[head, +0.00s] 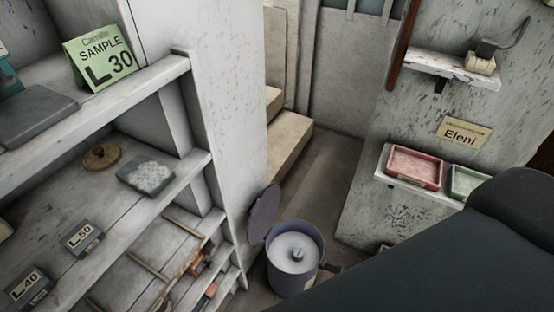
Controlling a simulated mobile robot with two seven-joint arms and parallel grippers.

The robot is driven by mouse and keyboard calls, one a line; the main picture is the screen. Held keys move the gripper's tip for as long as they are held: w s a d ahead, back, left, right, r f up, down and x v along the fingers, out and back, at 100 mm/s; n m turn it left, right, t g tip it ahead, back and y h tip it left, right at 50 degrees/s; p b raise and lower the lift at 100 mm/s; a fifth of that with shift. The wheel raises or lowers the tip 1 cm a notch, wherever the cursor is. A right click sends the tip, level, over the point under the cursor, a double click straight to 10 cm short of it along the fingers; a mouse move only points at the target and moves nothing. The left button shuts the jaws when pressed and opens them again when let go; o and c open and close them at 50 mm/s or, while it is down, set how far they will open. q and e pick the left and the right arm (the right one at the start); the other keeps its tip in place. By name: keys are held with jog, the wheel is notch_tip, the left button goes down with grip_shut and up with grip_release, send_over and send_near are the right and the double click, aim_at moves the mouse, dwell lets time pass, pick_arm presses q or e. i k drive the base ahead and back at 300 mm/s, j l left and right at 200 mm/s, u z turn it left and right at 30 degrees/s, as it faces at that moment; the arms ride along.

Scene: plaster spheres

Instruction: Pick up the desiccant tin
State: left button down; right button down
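No container here carries a readable desiccant label, so I cannot tell for sure which one is the desiccant tin. A round blue-grey tin (294,262) stands upright on the floor past the shelf's end. A pale disc with a small knob shows inside its rim. A dark round lid (264,213) stands tilted at its left side. A flat grey square piece with a speckled white top (146,174) lies on the middle shelf. Neither gripper shows. A large dark part, apparently my own arm, covers the lower right and hides what is behind it.
The left shelf unit (176,70) holds a green "SAMPLE L30" card (99,57), a round brown piece (101,156), and small L50 (83,239) and L40 (28,288) blocks. A right wall shelf holds red (414,168) and green (470,181) trays. Floor (335,165) between is clear.

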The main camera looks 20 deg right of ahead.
aim_at(299, 253)
jog(key=k+l+z, duration=0.1)
jog(key=k+l, duration=0.4)
jog(key=l, duration=0.25)
jog(key=k+l+z, duration=0.15)
jog(key=k+l, duration=0.1)
jog(key=l, duration=0.1)
